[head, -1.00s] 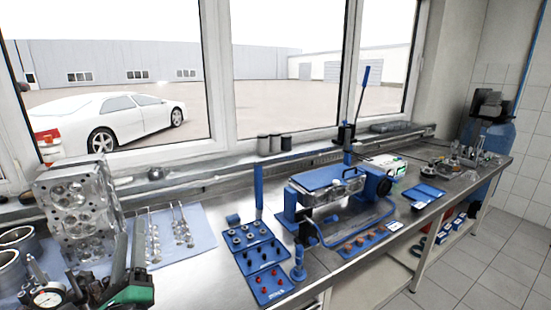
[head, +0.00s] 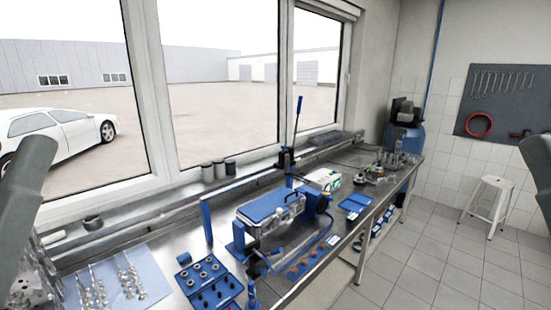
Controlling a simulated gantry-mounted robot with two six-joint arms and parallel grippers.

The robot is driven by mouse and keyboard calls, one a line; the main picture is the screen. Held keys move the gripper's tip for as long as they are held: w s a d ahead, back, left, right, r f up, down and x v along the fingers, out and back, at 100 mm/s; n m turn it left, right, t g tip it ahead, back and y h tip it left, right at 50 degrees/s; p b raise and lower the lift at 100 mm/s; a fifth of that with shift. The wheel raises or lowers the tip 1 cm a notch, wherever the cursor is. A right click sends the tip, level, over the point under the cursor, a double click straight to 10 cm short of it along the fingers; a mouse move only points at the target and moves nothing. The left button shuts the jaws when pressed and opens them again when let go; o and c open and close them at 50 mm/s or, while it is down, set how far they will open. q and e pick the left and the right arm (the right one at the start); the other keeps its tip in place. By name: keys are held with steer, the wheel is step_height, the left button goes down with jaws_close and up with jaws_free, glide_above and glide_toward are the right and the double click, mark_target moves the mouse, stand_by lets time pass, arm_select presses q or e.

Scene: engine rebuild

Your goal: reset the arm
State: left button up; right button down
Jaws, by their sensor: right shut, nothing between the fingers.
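A dark grey link of my left arm (head: 30,190) rises at the left edge, in front of the window and the bench end. My left gripper is out of view.
The steel bench (head: 150,245) holds a blue tray of small parts (head: 205,268), valves on a light blue mat (head: 140,270) and a blue-lidded metal box (head: 272,208). A white stool (head: 490,190) stands on the open tiled floor (head: 430,260) at right.

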arm_select(q)
step_height(320, 180, up, 17)
steer(key=p, duration=1.3)
arm_select(e)
step_height(320, 180, up, 17)
arm_select(q)
steer(key=shift+f, duration=0.1)
arm_select(e)
steer(key=shift+f, duration=0.1)
